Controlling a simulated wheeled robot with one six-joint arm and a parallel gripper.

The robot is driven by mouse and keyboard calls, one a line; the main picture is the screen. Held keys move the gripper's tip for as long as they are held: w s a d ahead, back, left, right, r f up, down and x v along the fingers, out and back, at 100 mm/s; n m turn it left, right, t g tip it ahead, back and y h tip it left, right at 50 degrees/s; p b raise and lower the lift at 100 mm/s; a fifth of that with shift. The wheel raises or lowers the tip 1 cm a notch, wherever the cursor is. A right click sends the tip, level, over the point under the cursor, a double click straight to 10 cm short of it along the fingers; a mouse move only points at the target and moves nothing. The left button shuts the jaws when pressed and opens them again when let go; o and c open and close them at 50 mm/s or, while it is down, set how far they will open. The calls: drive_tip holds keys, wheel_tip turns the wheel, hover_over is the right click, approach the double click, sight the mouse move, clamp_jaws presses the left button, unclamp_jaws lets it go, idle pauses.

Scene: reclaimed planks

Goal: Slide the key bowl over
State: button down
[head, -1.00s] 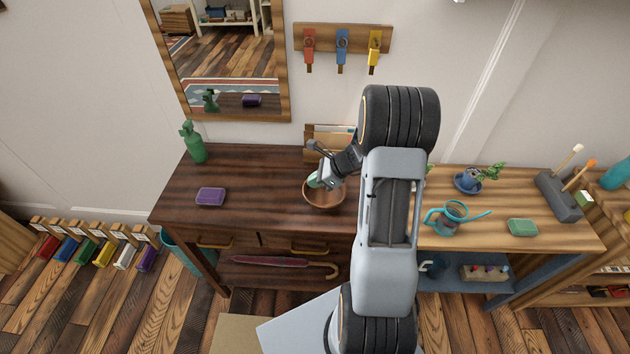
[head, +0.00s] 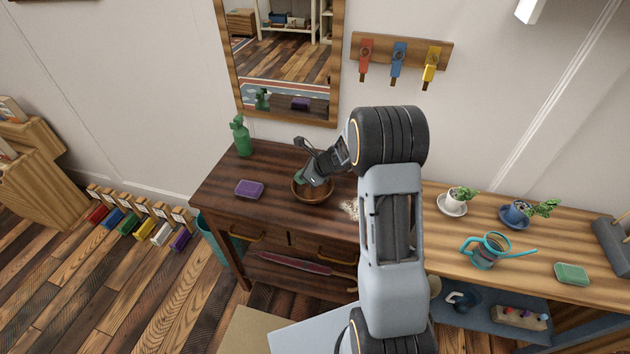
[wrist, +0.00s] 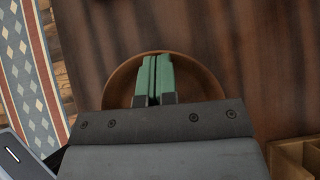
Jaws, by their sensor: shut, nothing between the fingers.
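The key bowl (head: 326,193) is a round brown wooden bowl, upright on the dark plank table (head: 220,185). In the wrist view the bowl (wrist: 122,82) lies beneath my fingers, and my wrist hides its near part. My gripper (head: 299,178) has green fingertips, pressed together with nothing between them. They reach down into the bowl, and in the wrist view the fingertips (wrist: 157,60) show against its inside. I cannot tell whether they touch its wall. No keys are visible in the bowl. A pale speckled patch (head: 350,208) lies on the table just right of the bowl.
A purple sponge (head: 249,189) lies left of the bowl, and a green spray bottle (head: 242,138) stands behind it. Bare tabletop lies between bowl and sponge. A lighter bench with plants and a watering can (head: 487,250) stands at right. Wooden slats (wrist: 297,158) show at the wrist view's lower right.

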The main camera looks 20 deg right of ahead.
sight(316, 191)
idle(0.4)
drive_tip(key=s+d, duration=0.1)
drive_tip(key=d, duration=0.1)
drive_tip(key=s+d+r, duration=0.1)
drive_tip(key=d, duration=0.1)
drive_tip(key=shift+s, duration=0.4)
drive_tip(key=v, duration=0.9)
drive_tip(key=s+a+n+g+h, duration=0.3)
drive_tip(key=s+n+g, duration=0.1)
drive_tip(key=s+n, duration=0.85)
drive_tip(key=s+a+r+n+t+h+p, duration=0.1)
drive_tip(key=s+a+r+n+h, duration=0.3)
drive_tip(key=n, duration=0.9)
drive_tip(key=shift+s+a+r+t, duration=0.5)
drive_tip(key=shift+s+a+r, duration=0.9)
drive_tip(key=shift+s+r, duration=1)
